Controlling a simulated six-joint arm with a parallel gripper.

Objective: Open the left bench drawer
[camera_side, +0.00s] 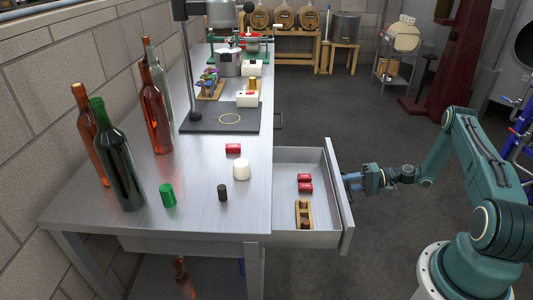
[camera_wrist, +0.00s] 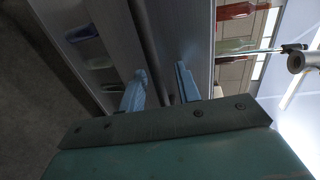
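The near bench drawer (camera_side: 282,239), the left one as seen from my arm's side, stands pulled well out from the bench's right side. It holds red boxes (camera_side: 305,187) and a small wooden tray (camera_side: 298,214). My gripper (camera_side: 350,180) is at the outer face of the drawer front (camera_side: 342,205). In the wrist view my two blue fingers (camera_wrist: 160,72) stand apart, on either side of a dark handle bar (camera_wrist: 147,40). A gap shows beside the right finger. Whether the left finger touches the bar is unclear.
Another handle (camera_side: 278,120) shows farther along the bench side. The floor around the drawer is clear.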

